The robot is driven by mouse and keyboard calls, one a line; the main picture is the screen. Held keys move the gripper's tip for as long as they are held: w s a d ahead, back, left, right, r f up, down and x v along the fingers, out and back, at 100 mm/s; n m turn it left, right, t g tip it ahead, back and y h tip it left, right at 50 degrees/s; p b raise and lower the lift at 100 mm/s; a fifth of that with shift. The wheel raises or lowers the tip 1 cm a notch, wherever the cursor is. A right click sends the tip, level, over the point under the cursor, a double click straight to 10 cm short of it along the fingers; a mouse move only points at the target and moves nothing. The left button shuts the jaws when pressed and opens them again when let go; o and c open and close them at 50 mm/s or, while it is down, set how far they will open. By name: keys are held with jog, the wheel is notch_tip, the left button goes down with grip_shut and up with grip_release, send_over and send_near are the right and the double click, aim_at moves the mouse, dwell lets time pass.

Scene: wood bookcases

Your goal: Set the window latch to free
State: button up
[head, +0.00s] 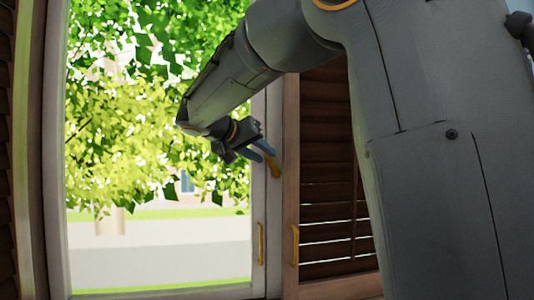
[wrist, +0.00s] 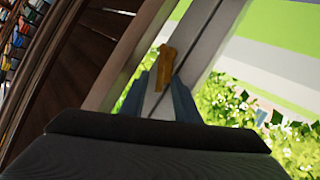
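The window latch is a small brass lever (head: 274,168) on the pale window frame, right of the glass in the head view. It also shows in the wrist view as a brass lever (wrist: 167,66) running lengthwise between the fingertips. My gripper (head: 262,153) is at the latch, its two blue-grey fingers reaching toward it. In the wrist view, the fingers of my gripper (wrist: 164,86) stand apart, one on each side of the lever's near end, with pale frame showing between them. I cannot tell whether either finger touches it. The near end of the lever is partly hidden.
A brass pull handle (head: 261,243) is on the window frame below the latch. Another brass handle (head: 295,245) is on the slatted wooden shutter (head: 327,190) to the right. A bookcase with books (wrist: 14,45) shows at the wrist view's left edge.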

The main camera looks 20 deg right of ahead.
aim_at(272, 162)
jog(key=shift+p+x, duration=0.4)
jog(key=shift+x, duration=0.95)
grip_shut()
